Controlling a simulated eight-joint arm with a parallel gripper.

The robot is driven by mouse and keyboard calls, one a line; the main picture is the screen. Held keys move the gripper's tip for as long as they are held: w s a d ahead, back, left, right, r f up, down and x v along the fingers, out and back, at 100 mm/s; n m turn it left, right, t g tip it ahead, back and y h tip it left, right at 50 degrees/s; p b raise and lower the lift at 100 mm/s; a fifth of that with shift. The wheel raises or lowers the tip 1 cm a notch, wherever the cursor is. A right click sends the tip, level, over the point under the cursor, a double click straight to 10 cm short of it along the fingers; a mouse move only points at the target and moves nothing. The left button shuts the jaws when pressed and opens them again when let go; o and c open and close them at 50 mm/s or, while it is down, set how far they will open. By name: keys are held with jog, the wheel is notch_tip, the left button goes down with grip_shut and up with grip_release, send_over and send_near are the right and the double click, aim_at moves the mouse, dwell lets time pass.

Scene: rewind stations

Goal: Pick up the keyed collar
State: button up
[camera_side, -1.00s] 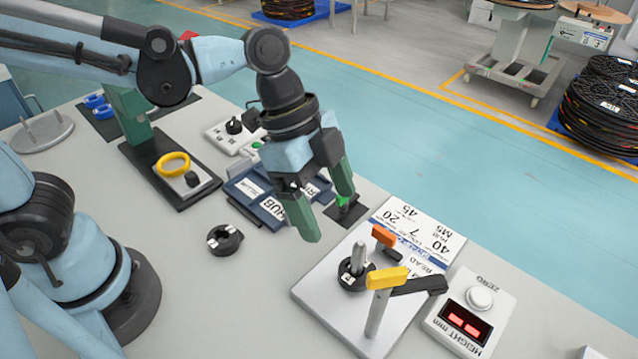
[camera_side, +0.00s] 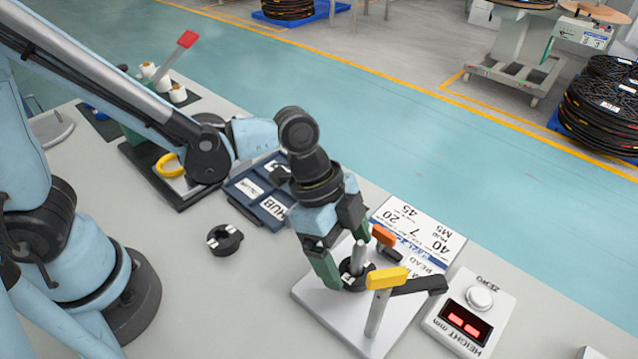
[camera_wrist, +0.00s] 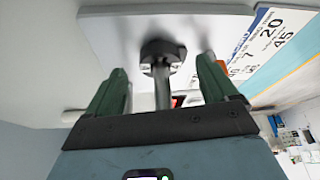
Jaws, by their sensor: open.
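A black collar (camera_side: 354,276) sits around an upright metal post (camera_side: 359,256) on a light grey plate (camera_side: 335,318). My open gripper (camera_side: 346,258) is low over it, with its green fingers on either side of the post. In the wrist view the gripper (camera_wrist: 163,78) is empty. The collar (camera_wrist: 161,48) shows there just beyond the fingertips, between them, apart from both. A second black collar (camera_side: 225,240), with light marks on its ring, lies on the table to the left. My gripper partly hides the first collar in the side view.
A yellow-handled lever (camera_side: 387,278) on its own post and an orange-tipped part (camera_side: 384,236) stand close to the collar. A height readout (camera_side: 467,322) is at right. A blue tray (camera_side: 240,190) lies behind. The front table is clear.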

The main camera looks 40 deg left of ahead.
jog(key=shift+x, duration=1.2)
jog(key=shift+c, duration=0.3)
jog(key=shift+s, duration=0.15)
jog(key=c, duration=1)
